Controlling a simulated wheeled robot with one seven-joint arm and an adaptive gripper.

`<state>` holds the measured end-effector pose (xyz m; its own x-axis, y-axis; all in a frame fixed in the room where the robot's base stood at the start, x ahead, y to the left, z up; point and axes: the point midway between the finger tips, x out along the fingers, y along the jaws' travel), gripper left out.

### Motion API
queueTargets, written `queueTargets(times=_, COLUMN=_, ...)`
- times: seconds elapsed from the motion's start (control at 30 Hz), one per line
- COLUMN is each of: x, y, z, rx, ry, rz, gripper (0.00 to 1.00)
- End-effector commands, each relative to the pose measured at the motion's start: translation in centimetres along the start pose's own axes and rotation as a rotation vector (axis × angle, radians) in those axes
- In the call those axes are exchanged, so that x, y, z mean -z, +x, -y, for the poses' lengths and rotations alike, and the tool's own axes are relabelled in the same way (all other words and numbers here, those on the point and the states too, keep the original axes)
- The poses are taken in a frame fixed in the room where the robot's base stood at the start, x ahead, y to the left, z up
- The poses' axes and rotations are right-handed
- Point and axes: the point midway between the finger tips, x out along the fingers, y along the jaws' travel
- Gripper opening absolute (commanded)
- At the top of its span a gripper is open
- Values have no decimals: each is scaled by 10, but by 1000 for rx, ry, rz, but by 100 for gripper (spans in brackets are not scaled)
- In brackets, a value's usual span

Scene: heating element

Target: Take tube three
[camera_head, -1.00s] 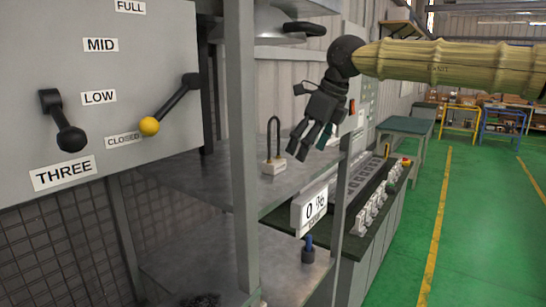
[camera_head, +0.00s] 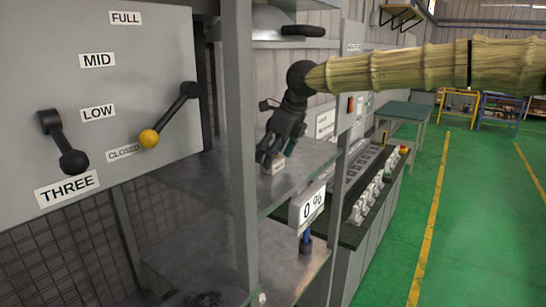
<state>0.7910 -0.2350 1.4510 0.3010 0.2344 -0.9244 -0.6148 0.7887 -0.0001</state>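No thing marked as tube three can be made out. A panel (camera_head: 60,130) at left carries the label THREE (camera_head: 67,188), a black-knobbed lever (camera_head: 62,145) and a yellow-knobbed lever (camera_head: 168,117) whose knob is beside the CLOSED label. On the upper metal shelf (camera_head: 215,180) stands a small pale block (camera_head: 275,166), mostly covered by my gripper; the black loop on it is hidden. My gripper (camera_head: 270,155) points down in front of the block, its fingers apart. I cannot tell whether it touches the block. A blue upright piece (camera_head: 306,237) stands on the lower shelf.
A grey post (camera_head: 243,150) rises in front of the shelves, left of my gripper. A 0 % display (camera_head: 312,205) hangs at the upper shelf's right edge. A control bench (camera_head: 365,190) stands to the right.

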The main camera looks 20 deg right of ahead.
Motion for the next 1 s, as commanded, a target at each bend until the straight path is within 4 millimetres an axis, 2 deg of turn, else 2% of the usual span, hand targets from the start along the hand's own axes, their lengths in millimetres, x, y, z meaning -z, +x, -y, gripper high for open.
queueTargets(times=0.17, x=0, y=9, z=0, rx=0, ry=0, rz=1, gripper=80)
queueTargets(times=0.37, x=0, y=11, z=0, rx=0, ry=0, rz=2, gripper=80)
queueTargets(times=0.47, x=0, y=11, z=0, rx=0, ry=0, rz=2, gripper=66)
queueTargets(times=0.6, x=0, y=10, z=0, rx=0, ry=0, rz=2, gripper=40)
queueTargets(times=0.7, x=0, y=10, z=0, rx=0, ry=1, rz=2, gripper=25)
queueTargets(times=1.0, x=-1, y=10, z=0, rx=0, ry=1, rz=3, gripper=25)
